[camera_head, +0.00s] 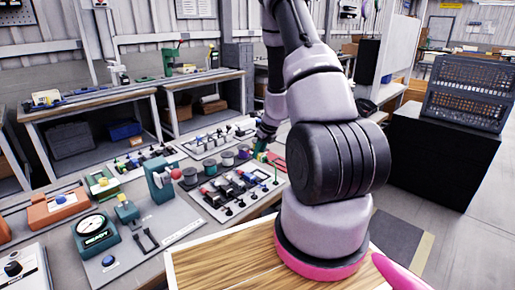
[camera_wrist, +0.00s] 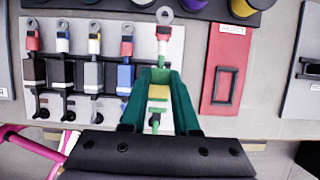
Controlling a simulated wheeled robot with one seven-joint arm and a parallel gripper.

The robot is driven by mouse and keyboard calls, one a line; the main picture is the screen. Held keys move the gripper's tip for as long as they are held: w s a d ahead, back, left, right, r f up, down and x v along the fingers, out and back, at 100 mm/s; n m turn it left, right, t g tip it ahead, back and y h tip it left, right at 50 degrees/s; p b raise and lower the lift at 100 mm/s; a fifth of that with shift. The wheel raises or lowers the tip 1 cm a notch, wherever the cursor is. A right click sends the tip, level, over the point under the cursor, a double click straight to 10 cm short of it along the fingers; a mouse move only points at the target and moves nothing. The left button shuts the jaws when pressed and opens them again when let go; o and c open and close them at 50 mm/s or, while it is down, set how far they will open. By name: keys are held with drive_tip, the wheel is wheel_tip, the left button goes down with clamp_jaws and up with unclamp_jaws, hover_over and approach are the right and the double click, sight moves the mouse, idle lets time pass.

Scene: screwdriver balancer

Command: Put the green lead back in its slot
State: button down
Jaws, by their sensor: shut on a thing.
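My gripper (camera_wrist: 158,78) has teal fingers and is shut on a slim part, taken to be the green lead (camera_wrist: 155,122). Between the fingers the part shows yellow, with green nearer the wrist. Just past the fingertips is a red and white piece (camera_wrist: 163,40) with a grey ring on top; I cannot tell whether it belongs to the held part. The grey slot board (camera_wrist: 150,103) lies under and left of my gripper. The slot beneath the fingers is hidden. In the head view my gripper (camera_head: 262,150) is small, at the board's far right end.
A red panel (camera_wrist: 222,75) lies to the right. Round spools (camera_wrist: 195,6) line the far edge. In the head view, a gauge (camera_head: 94,229) stands at front left.

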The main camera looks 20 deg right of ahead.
drive_tip(key=shift+f, duration=3)
drive_tip(key=shift+f, duration=0.55)
drive_tip(key=c, duration=0.6)
unclamp_jaws()
drive_tip(key=v, duration=1.1)
drive_tip(key=shift+w+a, duration=0.1)
